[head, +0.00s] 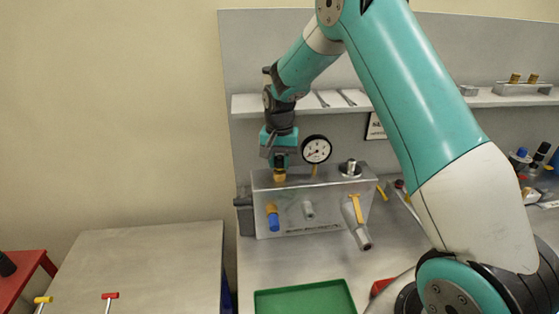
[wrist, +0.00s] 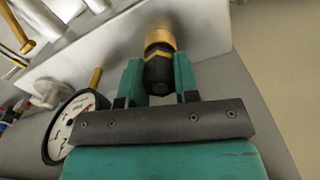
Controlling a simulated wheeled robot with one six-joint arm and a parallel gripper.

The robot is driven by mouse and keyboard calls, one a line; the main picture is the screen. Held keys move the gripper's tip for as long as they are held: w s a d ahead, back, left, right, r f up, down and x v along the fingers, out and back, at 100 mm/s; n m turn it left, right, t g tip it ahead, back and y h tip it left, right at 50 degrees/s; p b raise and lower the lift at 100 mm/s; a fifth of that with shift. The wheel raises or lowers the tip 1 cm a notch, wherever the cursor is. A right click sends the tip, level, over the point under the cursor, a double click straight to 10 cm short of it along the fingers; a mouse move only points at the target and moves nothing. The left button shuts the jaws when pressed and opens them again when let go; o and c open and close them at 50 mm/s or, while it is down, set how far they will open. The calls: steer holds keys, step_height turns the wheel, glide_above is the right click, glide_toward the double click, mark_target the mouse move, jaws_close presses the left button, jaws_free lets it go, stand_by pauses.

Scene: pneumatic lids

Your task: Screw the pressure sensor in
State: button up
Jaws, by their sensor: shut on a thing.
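My gripper (wrist: 160,82) points down over the left part of the top of a grey metal box (head: 318,182). It is shut on the pressure sensor (wrist: 159,68), a black hex body with a brass-coloured part beyond it. In the head view the sensor's brass part (head: 279,175) shows just under my jaws, at the box's top face. In the wrist view the brass part meets or nearly meets the pale box surface. I cannot tell how deep any thread sits.
A round pressure gauge (head: 316,149) on a brass stem stands close right of my gripper, with a metal fitting (head: 350,168) further right. A yellow-handled valve (head: 356,209) juts from the box front. A shelf (head: 400,101) runs behind. A green tray (head: 305,298) lies in front.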

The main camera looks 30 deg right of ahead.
steer(key=m, duration=0.6)
steer(key=shift+m, duration=0.5)
steer(key=m, duration=0.4)
steer(key=shift+w+p, duration=0.1)
steer(key=shift+p, duration=0.2)
steer(key=m, duration=0.4)
steer(key=shift+m, duration=0.4)
steer(key=m, duration=0.5)
